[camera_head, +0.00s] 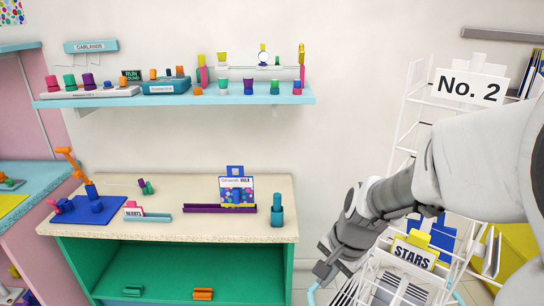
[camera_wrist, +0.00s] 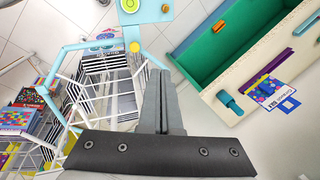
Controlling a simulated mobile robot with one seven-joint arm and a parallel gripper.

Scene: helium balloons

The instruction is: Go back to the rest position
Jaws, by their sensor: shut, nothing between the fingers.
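My gripper (camera_wrist: 163,95) is shut and empty in the wrist view, its two grey fingers pressed together. In the head view my arm comes in from the right, and my gripper end (camera_head: 328,268) hangs low in front of the white wire rack (camera_head: 405,110). The fingertips there are too small to tell apart. In the wrist view the fingers are above the rack (camera_wrist: 85,95), with the floor beyond them.
A speckled counter (camera_head: 100,228) with a green cabinet stands at the left, carrying a card, a purple tray and small blocks. A blue shelf (camera_head: 220,98) hangs above it. A STARS sign (camera_head: 412,255) and a No. 2 sign (camera_head: 470,87) are on the rack. White floor (camera_wrist: 50,20) shows beside it.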

